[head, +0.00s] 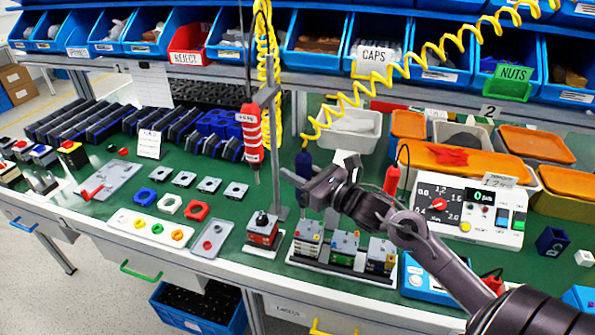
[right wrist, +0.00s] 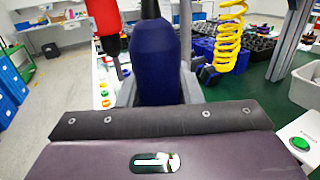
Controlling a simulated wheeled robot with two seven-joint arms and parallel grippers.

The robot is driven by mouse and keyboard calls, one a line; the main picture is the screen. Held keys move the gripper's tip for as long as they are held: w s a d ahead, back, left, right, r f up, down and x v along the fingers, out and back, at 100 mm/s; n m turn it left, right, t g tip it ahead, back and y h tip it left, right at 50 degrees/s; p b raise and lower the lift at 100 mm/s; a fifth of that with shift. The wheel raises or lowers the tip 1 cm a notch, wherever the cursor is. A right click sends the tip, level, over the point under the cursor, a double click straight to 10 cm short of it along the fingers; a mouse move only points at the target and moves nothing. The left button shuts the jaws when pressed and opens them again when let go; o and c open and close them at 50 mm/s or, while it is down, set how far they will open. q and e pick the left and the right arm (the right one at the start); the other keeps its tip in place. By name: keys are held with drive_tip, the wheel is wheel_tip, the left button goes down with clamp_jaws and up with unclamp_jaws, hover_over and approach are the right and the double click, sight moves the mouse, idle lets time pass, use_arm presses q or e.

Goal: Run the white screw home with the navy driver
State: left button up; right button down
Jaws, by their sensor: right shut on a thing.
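The navy driver (head: 304,163) hangs upright on the yellow coiled cable, left of centre of the bench. My right gripper (head: 310,183) is shut on it, and the dark blue body also shows between the fingers in the right wrist view (right wrist: 156,62). My left gripper is not in view.
A red driver (head: 252,133) hangs left of the navy one, and a red-handled tool (head: 392,180) stands to its right. A grey post (head: 277,155) rises close by. A single switch unit (head: 262,230) stands left of the holder. A white torque box (head: 470,210) is at right.

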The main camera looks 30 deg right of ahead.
sight(297, 156)
drive_tip(key=shift+f+b, duration=0.15)
drive_tip(key=shift+b, duration=0.25)
idle(0.6)
idle(1.3)
wheel_tip(297, 156, up, 5)
drive_tip(key=shift+f+p, duration=0.15)
drive_tip(key=shift+p, duration=1.05)
drive_tip(key=shift+f, duration=0.1)
